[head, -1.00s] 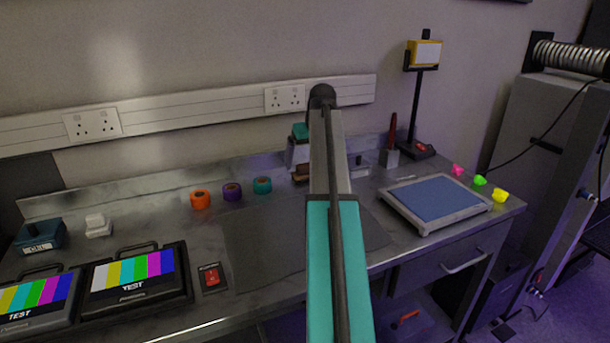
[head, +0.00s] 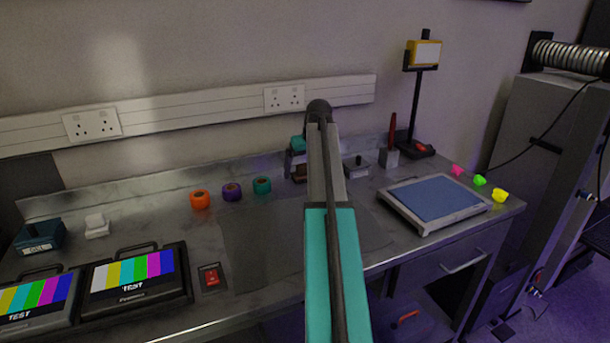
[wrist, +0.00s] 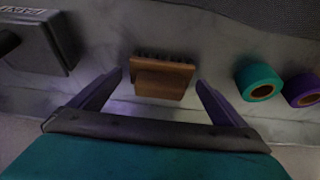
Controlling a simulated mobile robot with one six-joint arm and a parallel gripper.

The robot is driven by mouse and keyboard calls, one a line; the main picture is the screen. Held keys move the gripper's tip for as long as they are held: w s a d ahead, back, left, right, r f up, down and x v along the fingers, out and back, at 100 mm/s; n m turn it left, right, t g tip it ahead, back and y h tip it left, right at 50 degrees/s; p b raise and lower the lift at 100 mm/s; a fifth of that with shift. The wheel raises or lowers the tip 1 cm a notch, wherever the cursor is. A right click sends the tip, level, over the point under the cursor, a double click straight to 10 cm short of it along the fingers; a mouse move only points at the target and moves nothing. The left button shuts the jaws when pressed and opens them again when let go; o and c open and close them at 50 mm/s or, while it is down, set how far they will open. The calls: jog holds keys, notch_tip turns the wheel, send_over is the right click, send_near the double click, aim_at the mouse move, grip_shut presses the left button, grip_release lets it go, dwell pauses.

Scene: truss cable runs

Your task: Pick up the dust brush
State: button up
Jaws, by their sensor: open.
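The dust brush is a brown wooden block with dark bristles (wrist: 163,76) on the grey bench top in the wrist view. In the head view only a brown piece of it (head: 299,174) shows beside my arm. My gripper (wrist: 159,82) is open, with one finger to each side of the brush. There is a visible gap on both sides, and I cannot tell the height of the fingertips above the bench. In the head view my arm hides the fingers.
A dark box with a knob (wrist: 40,42) stands left of the brush in the wrist view. Teal (wrist: 259,82) and purple (wrist: 302,90) tape rolls lie to its right. A dark mat (head: 262,240) lies in front. The wall with sockets (head: 285,98) is behind the bench.

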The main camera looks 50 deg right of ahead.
aim_at(305, 164)
jog(key=c, duration=1.2)
jog(key=shift+o, duration=0.2)
jog(key=shift+r, duration=0.15)
notch_tip(305, 164, up, 10)
jog(key=shift+f, duration=0.15)
jog(key=o, duration=0.5)
jog(key=c, duration=0.4)
